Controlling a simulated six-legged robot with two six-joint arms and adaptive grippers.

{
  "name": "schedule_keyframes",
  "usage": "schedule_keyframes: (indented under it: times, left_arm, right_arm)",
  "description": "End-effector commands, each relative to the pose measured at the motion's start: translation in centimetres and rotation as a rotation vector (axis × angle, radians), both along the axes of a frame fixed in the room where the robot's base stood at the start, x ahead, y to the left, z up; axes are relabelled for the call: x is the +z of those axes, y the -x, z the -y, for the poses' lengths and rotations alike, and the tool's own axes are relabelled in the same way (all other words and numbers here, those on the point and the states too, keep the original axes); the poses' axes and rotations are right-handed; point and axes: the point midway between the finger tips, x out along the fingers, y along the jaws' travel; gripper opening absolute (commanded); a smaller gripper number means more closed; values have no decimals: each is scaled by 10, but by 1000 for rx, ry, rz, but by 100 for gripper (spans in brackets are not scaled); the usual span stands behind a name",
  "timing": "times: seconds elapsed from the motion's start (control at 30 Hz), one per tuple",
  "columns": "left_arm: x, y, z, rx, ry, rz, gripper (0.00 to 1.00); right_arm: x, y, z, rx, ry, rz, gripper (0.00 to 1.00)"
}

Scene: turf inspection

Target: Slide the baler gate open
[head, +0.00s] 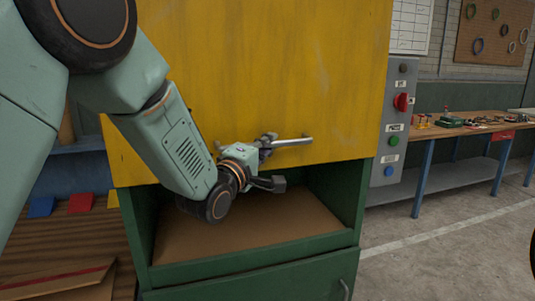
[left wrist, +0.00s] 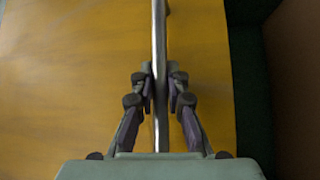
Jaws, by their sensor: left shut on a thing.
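The baler gate (head: 270,75) is a large yellow panel. It stands raised above an opening in the green baler body (head: 255,254), and brown material shows inside. A horizontal metal bar handle (head: 292,142) is fixed near the gate's lower edge. My left gripper (head: 268,150) is at the handle and shut on it. In the left wrist view the bar (left wrist: 160,75) runs between the two fingers of the left gripper (left wrist: 160,90), with the yellow gate (left wrist: 80,70) behind it. My right gripper is not in view.
A grey control box (head: 395,125) with a red switch and coloured buttons stands right of the gate. A workbench (head: 470,130) with small items is farther right. Coloured blocks (head: 80,203) lie on a wooden surface at left. Floor (head: 440,240) at right is clear.

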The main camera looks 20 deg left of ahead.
Motion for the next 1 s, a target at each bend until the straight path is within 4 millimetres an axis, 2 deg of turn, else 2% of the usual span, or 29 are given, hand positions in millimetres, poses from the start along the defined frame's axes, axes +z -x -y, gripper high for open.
schedule_keyframes:
  times: [0.03, 0.2, 0.4, 0.7, 1.0]
  left_arm:
    - [23, 0, -1, 1, 1, 7, 0]
    - [60, 0, -1, 1, 1, 7, 0]
    - [95, 0, -1, 1, 2, 7, 0]
    - [121, 0, 0, 1, 2, 5, 0]
    - [124, 0, 0, 1, 2, 4, 0]
  right_arm:
    - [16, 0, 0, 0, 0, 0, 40]
    - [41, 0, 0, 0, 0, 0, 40]
    - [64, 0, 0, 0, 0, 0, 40]
    - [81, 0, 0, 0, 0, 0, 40]
    - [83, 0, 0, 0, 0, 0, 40]
